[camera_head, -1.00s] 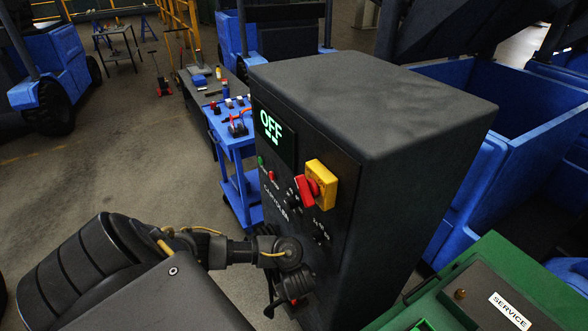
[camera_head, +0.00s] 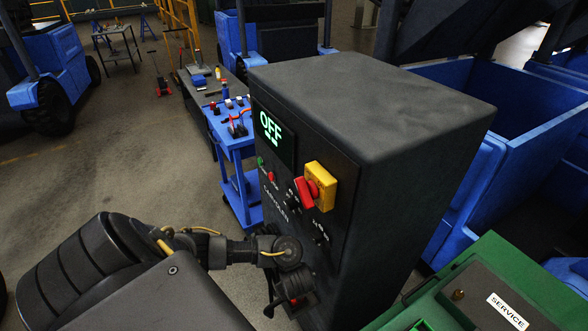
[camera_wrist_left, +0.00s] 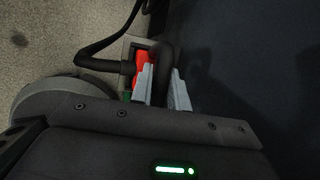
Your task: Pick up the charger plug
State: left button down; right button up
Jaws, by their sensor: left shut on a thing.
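My left gripper (camera_head: 292,294) is low beside the front of a dark cabinet (camera_head: 375,110), its fingertips mostly hidden in the head view. In the left wrist view the two grey fingers of my left gripper (camera_wrist_left: 162,88) are closed around a black, rounded part of what looks like the charger plug (camera_wrist_left: 164,58). A black cable (camera_wrist_left: 98,50) loops out to the left of it. A red part (camera_wrist_left: 140,60) shows beside the left finger. The plug's contact end is hidden. My right gripper is in neither view.
The cabinet has an OFF display (camera_head: 271,130) and a red and yellow rotary switch (camera_head: 317,186). A green SERVICE box (camera_head: 500,265) stands at the lower right. A blue cart (camera_head: 238,150) stands behind the arm. Open floor lies at left.

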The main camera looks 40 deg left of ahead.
pick_arm(q)
notch_tip(320, 180, up, 7)
jog(key=p, duration=0.5)
jog(key=shift+r+p, duration=0.1)
jog(key=shift+p, duration=0.3)
jog(key=s+d, duration=1.2)
jog(key=d, duration=0.1)
jog(key=shift+d+f+p, duration=0.3)
jog(key=shift+f+p, duration=0.05)
